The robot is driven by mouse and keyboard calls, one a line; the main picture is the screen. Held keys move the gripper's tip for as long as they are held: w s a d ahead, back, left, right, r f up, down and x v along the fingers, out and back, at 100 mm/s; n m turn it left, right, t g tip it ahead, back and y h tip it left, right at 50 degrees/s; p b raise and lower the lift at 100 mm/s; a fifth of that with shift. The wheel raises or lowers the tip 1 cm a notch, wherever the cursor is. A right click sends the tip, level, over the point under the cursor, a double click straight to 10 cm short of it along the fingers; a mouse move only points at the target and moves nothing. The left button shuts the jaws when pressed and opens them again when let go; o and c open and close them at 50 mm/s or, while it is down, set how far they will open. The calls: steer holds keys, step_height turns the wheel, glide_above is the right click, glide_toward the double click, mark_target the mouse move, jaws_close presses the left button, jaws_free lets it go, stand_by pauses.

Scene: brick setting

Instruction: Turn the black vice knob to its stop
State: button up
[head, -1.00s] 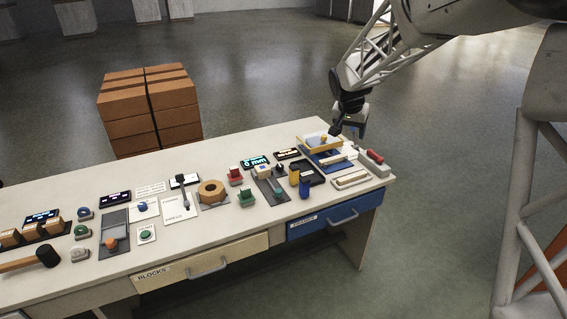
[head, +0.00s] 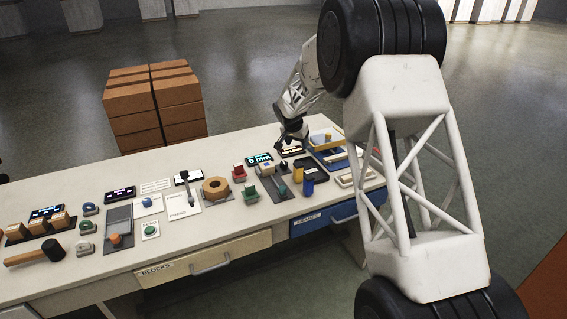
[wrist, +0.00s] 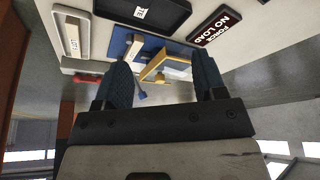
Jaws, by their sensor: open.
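A blue-and-yellow fixture, which may be the vice, sits at the right end of the workbench, its yellow part (head: 321,141) facing up. In the wrist view its yellow part (wrist: 157,66) and blue base (wrist: 122,43) lie beyond my fingers. My gripper (head: 291,147) is over the back right of the bench, left of the fixture. In the wrist view my gripper (wrist: 161,62) is open and empty, with its fingers apart.
A "FORCE NO LOAD" display (wrist: 221,25) and a dark tray (wrist: 145,10) lie near the fixture. A "0 mm" display (head: 259,160), yellow and blue blocks and several controls crowd the bench to the left. My arm hides the bench's right end in the head view.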

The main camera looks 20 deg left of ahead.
glide_toward(284, 162)
steer(key=shift+d+f, duration=0.15)
steer(key=shift+f, duration=0.45)
steer(key=shift+f, duration=0.1)
steer(key=shift+x, duration=3.9)
steer(key=shift+c, duration=0.4)
steer(key=c, duration=0.8)
steer(key=shift+c, duration=0.2)
